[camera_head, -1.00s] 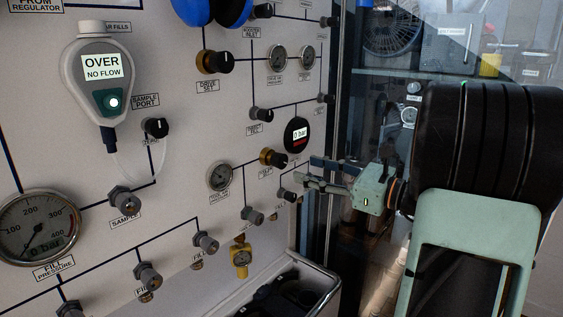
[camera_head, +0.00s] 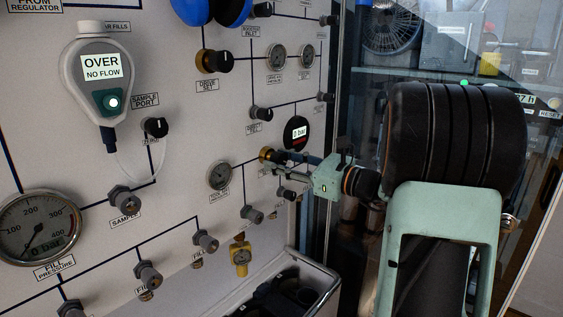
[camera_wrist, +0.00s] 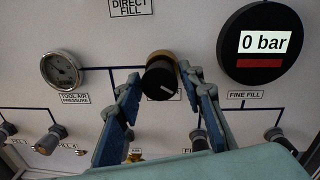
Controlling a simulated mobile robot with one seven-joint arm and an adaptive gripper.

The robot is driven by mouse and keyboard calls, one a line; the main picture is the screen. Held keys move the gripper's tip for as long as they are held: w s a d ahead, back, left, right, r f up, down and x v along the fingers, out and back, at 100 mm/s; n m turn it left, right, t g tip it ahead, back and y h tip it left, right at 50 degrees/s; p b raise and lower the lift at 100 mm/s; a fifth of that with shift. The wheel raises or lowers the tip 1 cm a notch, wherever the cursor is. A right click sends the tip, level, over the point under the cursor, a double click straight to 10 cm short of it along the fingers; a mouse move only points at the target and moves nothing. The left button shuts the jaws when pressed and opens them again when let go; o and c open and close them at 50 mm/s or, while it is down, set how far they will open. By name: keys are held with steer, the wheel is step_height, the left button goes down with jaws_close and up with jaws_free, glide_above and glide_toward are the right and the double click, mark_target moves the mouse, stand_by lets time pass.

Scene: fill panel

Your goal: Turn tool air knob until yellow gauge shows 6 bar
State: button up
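The tool air knob, black with a brass collar (camera_wrist: 161,76), sits in the middle of the wrist view, its own label mostly hidden; it also shows in the head view (camera_head: 266,154). My gripper (camera_wrist: 160,88) is open, with one blue finger on each side of the knob's lower part. A narrow gap seems to show on the left; I cannot tell whether the right finger touches. The gripper shows at the knob in the head view (camera_head: 284,163). The round, pale tool air pressure gauge (camera_wrist: 61,69) is left of the knob, also in the head view (camera_head: 220,175); its reading is too small to tell.
A black digital gauge (camera_wrist: 264,44) reading 0 bar is right of the knob. Several grey knobs line the panel below, including one at the left (camera_wrist: 50,138). A yellow fitting (camera_head: 241,257) and an open bin (camera_head: 318,277) are lower down.

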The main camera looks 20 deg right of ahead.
steer(key=c, duration=0.8)
steer(key=m+p, duration=0.2)
steer(key=shift+r+p, duration=0.25)
steer(key=shift+p, duration=0.1)
steer(key=shift+m+p, duration=0.9)
steer(key=shift+f+m+p, duration=0.25)
steer(key=shift+m+p, duration=0.1)
steer(key=shift+m, duration=0.25)
steer(key=o, duration=1.2)
steer(key=shift+s, duration=0.1)
steer(key=v, duration=1.2)
steer(key=shift+f, duration=0.2)
